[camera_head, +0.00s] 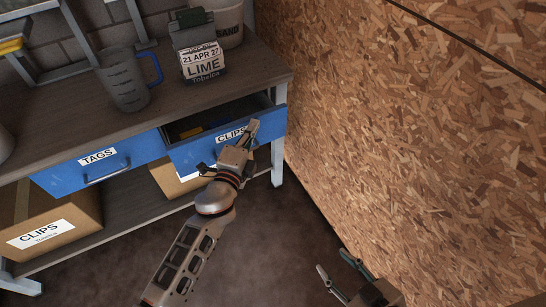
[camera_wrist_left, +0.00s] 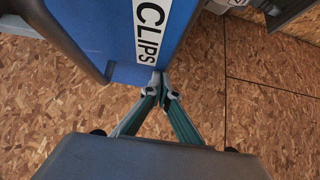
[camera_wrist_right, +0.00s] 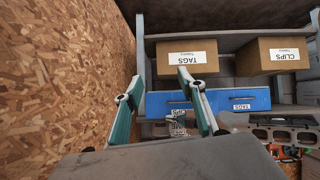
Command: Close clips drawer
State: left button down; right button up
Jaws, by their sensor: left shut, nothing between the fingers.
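The blue clips drawer (camera_head: 200,152), with a white CLIPS label, is pulled partly out of the workbench, and its dark inside shows at the top. My left gripper (camera_head: 254,126) is at the right part of its front, by the label, and hides part of the front. In the left wrist view the closed fingertips (camera_wrist_left: 161,88) are at the edge of the drawer front (camera_wrist_left: 120,40), just by the label; I cannot tell whether they touch. My right gripper (camera_head: 335,268) is open and empty, low and right of the drawer; its spread fingers also show in the right wrist view (camera_wrist_right: 160,85).
The blue tags drawer (camera_head: 60,178) beside it looks shut. A measuring jug (camera_head: 125,85), a lime container (camera_head: 198,50) and a sand bucket (camera_head: 230,18) stand on the benchtop. A clips box (camera_head: 40,225) sits below. A chipboard wall (camera_head: 420,130) bounds the right side.

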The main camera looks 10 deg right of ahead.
aim_at(244, 119)
pick_arm(q)
jog(key=w, duration=0.1)
jog(key=w+a, duration=0.1)
jog(key=w, duration=0.2)
jog(key=shift+w+a+f, duration=0.15)
jog(key=shift+w+a, duration=0.1)
jog(key=shift+w+a+b, duration=0.1)
jog(key=shift+w+b, duration=0.2)
jog(key=shift+w, duration=0.05)
jog(key=shift+w+a, duration=0.15)
jog(key=shift+w, duration=0.3)
pick_arm(e)
jog(key=shift+w+a+r, duration=0.45)
jog(key=shift+w+a, duration=0.25)
jog(key=shift+w, duration=0.05)
jog(key=shift+d, duration=0.1)
